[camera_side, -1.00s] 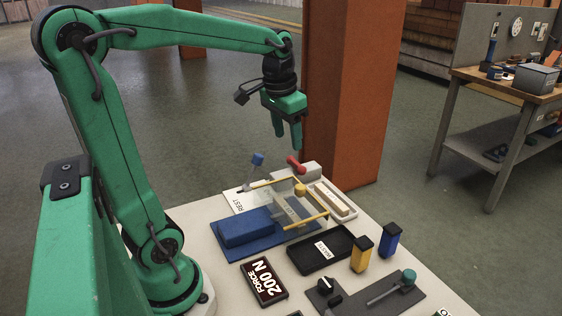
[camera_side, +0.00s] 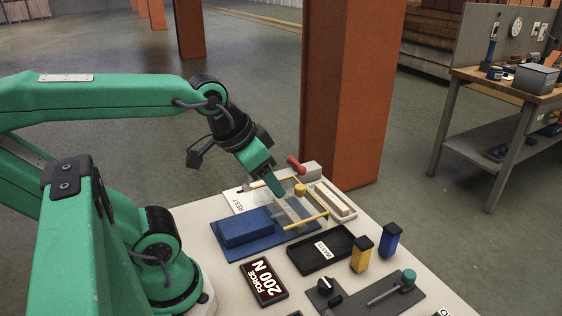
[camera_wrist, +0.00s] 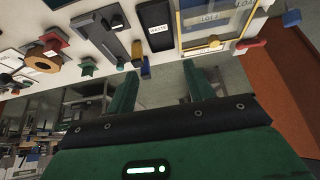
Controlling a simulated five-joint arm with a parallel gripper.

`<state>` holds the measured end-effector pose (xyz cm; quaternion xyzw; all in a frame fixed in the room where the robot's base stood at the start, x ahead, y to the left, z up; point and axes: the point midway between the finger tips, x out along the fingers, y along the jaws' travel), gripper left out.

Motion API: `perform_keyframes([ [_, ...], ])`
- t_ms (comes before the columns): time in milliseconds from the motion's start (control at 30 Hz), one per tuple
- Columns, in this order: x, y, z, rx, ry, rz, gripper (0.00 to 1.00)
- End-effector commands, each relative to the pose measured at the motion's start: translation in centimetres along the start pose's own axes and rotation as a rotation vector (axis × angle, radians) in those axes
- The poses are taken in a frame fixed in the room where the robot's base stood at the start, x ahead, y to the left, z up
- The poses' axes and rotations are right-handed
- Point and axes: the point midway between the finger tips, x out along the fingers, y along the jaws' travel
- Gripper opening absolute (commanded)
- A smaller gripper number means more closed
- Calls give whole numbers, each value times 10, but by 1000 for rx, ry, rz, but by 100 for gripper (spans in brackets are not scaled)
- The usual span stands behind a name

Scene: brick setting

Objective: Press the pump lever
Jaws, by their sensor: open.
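A lever with a teal knob (camera_side: 408,276) lies over a dark plate (camera_side: 392,298) at the front right of the table in the side view. I cannot tell for sure that it is the pump lever. The dark plate (camera_wrist: 98,32) also shows at the upper left of the wrist view. My gripper (camera_side: 279,190) is tilted down over the clear, yellow-railed fixture at the back of the table, well left of the teal knob. In the wrist view my gripper (camera_wrist: 162,88) has its two fingers apart with nothing between them. The blue-knobbed lever seen earlier is hidden behind my gripper.
The fixture has a yellow rail (camera_side: 307,221) and a red handle (camera_side: 296,164). A blue block (camera_side: 245,227), black tray (camera_side: 320,252), yellow block (camera_side: 361,254), blue post (camera_side: 390,240) and "FORCE 200 N" display (camera_side: 264,282) crowd the table. An orange pillar (camera_side: 340,90) stands behind.

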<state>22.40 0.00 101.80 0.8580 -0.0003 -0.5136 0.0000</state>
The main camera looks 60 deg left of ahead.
Motion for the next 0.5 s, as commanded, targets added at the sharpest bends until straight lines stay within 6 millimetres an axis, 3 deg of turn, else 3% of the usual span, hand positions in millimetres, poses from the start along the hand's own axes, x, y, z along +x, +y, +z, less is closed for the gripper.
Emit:
perform_keyframes([
  [167,0,0,0,0,0,0,53],
  [433,-1,-2,-5,3,-8,-5,0],
  [500,-1,-4,-9,5,-17,-8,0],
])
